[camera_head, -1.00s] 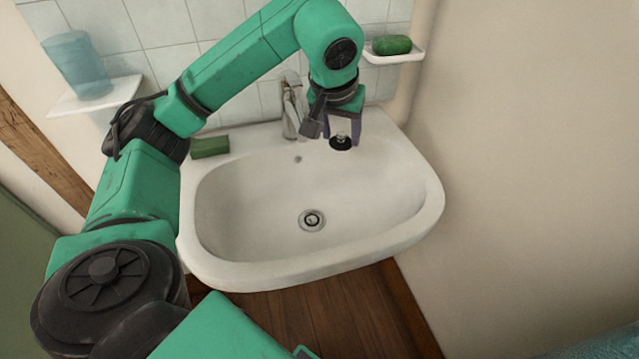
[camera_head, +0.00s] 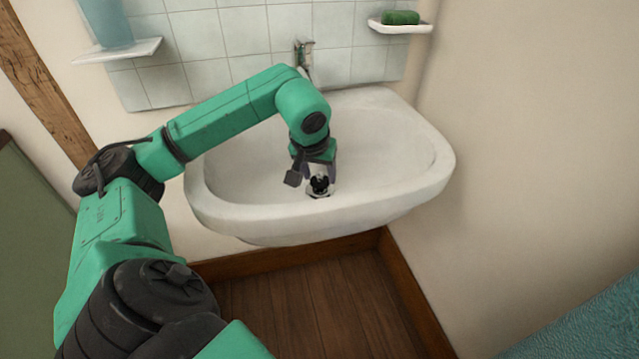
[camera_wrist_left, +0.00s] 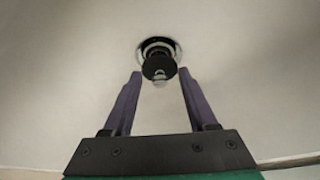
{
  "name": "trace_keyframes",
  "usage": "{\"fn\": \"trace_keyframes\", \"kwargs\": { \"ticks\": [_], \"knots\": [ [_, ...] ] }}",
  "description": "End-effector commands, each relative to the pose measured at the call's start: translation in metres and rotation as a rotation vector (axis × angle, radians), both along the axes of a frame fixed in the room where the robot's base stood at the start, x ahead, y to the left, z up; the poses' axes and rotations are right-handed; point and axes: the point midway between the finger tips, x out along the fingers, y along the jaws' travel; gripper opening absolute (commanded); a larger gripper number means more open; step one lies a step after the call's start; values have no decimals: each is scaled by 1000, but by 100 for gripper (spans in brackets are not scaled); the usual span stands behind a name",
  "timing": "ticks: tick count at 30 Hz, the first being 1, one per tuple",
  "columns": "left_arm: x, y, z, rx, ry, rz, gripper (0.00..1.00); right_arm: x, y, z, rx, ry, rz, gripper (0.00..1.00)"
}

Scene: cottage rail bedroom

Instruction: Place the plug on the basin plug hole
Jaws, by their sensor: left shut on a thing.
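The plug (camera_head: 320,184) is a small black disc; it also shows in the left wrist view (camera_wrist_left: 155,70). My left gripper (camera_head: 319,174) is shut on it, with the two purple fingers at its sides in the left wrist view. The white basin (camera_head: 413,208) is on the tiled wall. The plug hole (camera_wrist_left: 172,44) is a ringed opening just beyond the plug in the left wrist view, partly hidden by it. In the head view the plug and gripper cover most of the hole. I cannot tell whether the plug touches it.
A tap (camera_head: 304,55) stands at the basin's back. A green soap (camera_head: 401,17) lies on a small dish (camera_head: 386,27) at the upper right. A blue cup (camera_head: 108,22) stands on a white shelf (camera_head: 122,52) at the upper left. The basin's right side is clear.

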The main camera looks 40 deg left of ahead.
Motion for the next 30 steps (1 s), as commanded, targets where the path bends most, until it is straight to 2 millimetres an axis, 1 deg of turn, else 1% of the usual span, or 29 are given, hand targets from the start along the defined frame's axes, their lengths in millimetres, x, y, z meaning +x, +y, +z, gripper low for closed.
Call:
{"fn": "trace_keyframes", "kwargs": {
  "ticks": [1, 3, 10, 14, 15, 16, 17, 26, 29, 30],
  "knots": [
    [-1, 0, -14, 2, 4, 0, 4, 4, 1, 0, 1, -3, -2, 50],
    [0, 1, -22, 2, 2, 2, 4, 8, 2, 5, 2, -3, -4, 50],
    [0, 0, -22, 0, -1, 1, 4, 9, 2, 8, 2, -2, -5, 50],
    [0, 0, -25, 0, 0, 1, 4, 10, 3, 10, 3, -2, -5, 50],
    [0, 0, -25, 0, 0, 1, 70, 11, 3, 11, 3, -3, -5, 50],
    [0, 0, -25, 0, 0, 1, 81, 11, 3, 11, 3, -3, -5, 50],
    [0, 0, -25, 0, 0, 1, 88, 11, 3, 11, 3, -3, -5, 50],
    [0, 0, -24, 0, 0, 1, 88, 10, 3, 11, 4, -1, -4, 50],
    [0, 0, -19, 0, 0, 1, 88, 11, 3, 12, 4, -7, -4, 50],
    [-1, -1, -15, 1, -2, 1, 88, 10, 2, 10, 4, -8, -4, 50]
  ]
}}
